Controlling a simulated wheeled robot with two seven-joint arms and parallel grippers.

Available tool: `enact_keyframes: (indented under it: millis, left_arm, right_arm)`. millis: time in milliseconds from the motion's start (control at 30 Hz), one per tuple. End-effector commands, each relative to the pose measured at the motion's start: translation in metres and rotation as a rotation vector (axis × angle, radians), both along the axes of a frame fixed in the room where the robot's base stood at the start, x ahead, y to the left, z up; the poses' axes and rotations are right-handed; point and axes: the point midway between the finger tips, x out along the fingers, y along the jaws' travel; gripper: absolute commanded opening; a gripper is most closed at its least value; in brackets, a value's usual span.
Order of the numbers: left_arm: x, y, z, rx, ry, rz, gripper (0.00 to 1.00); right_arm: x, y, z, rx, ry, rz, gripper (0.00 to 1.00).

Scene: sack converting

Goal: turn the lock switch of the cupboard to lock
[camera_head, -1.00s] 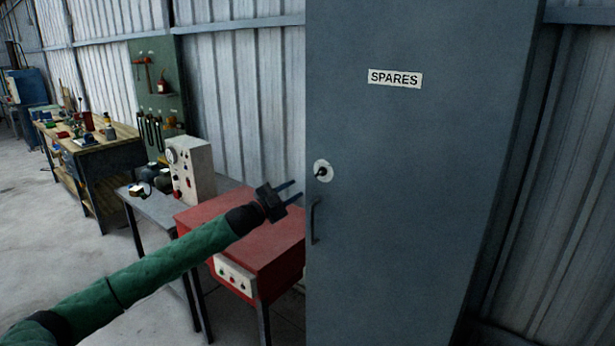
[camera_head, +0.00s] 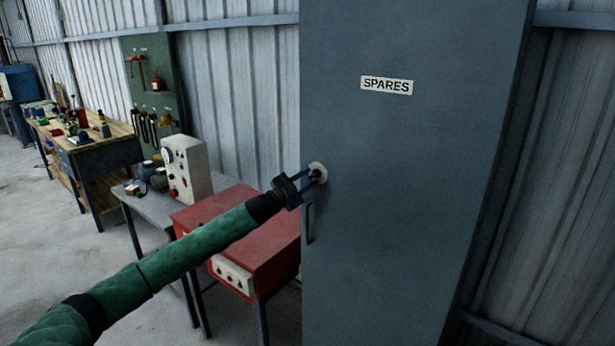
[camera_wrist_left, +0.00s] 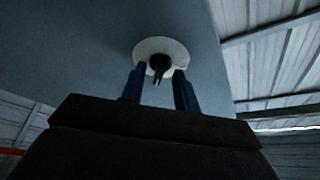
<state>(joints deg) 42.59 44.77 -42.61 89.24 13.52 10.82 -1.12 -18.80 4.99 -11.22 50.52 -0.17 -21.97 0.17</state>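The grey cupboard (camera_head: 410,190) with a SPARES label (camera_head: 387,85) stands at the centre right, its door shut. Its lock switch, a small dark knob on a pale round plate (camera_head: 318,168), sits near the door's left edge above the handle (camera_head: 310,222). My left gripper (camera_head: 318,178) is at the plate, fingers apart. In the left wrist view, the dark switch (camera_wrist_left: 159,64) shows between the two fingertips (camera_wrist_left: 160,85), on the pale plate (camera_wrist_left: 176,48). A gap shows on each side, so the fingers look open around it. My right gripper is not in view.
A red cabinet (camera_head: 250,230) stands below my left arm, just left of the cupboard. A grey bench with a gauge box (camera_head: 187,168) is behind it. A wooden workbench (camera_head: 95,155) stands farther left. Corrugated wall lies on both sides of the cupboard.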

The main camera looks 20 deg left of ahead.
Motion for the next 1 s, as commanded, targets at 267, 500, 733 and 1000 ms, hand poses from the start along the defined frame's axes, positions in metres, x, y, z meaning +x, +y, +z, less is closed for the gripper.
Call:
enact_keyframes:
  millis: [267, 500, 733, 1000]
  left_arm:
    - [0.0031, -0.0023, 0.0008, 0.000, 0.000, 0.000, 0.31]
    - [0.0029, -0.0022, 0.0010, 0.000, 0.000, 0.000, 0.03]
    - [0.0028, -0.0024, 0.0006, -0.002, 0.001, 0.000, 0.00]
    - [0.0022, -0.0036, -0.0021, -0.065, 0.021, -0.001, 0.00]
  right_arm:
    - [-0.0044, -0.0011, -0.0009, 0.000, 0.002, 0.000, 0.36]
    - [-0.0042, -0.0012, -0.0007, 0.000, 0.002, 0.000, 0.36]
    - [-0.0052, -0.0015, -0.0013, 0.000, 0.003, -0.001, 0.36]
    - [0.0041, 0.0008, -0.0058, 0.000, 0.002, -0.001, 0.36]
